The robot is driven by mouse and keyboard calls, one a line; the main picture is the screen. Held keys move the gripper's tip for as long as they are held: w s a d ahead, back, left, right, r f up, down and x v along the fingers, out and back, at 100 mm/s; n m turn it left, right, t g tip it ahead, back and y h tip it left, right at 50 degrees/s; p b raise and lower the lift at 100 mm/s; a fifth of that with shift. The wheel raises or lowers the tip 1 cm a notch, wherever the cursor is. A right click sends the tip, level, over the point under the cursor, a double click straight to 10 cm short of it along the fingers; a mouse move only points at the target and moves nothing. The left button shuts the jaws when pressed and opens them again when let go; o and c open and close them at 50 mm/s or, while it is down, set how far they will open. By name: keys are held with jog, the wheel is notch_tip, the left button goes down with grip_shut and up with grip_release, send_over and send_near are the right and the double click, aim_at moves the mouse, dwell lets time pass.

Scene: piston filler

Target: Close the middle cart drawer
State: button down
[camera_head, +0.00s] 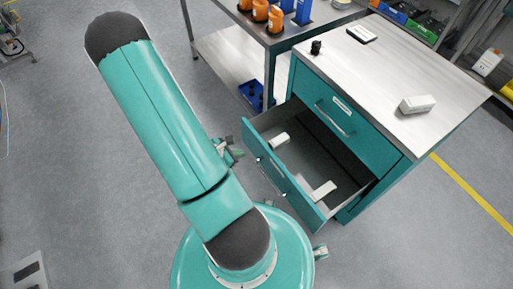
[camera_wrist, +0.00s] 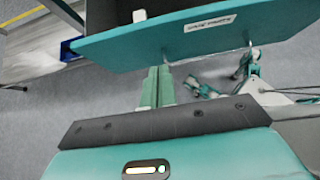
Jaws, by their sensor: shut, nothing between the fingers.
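The teal cart (camera_head: 405,150) has a steel top and a closed upper drawer (camera_head: 350,122) with a bar handle. The drawer below it (camera_head: 290,185) is pulled well out, with two small white items inside. Its outer front has a bar handle (camera_head: 270,178). My gripper (camera_head: 232,152) is partly hidden by my arm, just left of the open drawer's front. In the wrist view my green fingers (camera_wrist: 157,75) are together and empty, near the lower edge of the teal drawer front (camera_wrist: 140,42), which bears a white label. I cannot tell whether they touch it.
A steel bench (camera_head: 235,50) with orange bottles and blue items stands behind the cart. A white box (camera_head: 416,104) and small dark items lie on the cart top. A blue bin (camera_head: 256,96) sits on the bench's lower shelf. The floor at left is mostly clear.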

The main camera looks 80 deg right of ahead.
aim_at(263, 148)
jog(key=s+d+f, duration=0.1)
jog(key=d, duration=0.1)
jog(key=s+d+f, duration=0.1)
jog(key=s+d, duration=0.1)
jog(key=s+d+f, duration=0.1)
jog(key=s+d, duration=0.1)
jog(key=shift+s+f, duration=0.1)
jog(key=shift+f, duration=0.15)
jog(key=shift+d, duration=0.1)
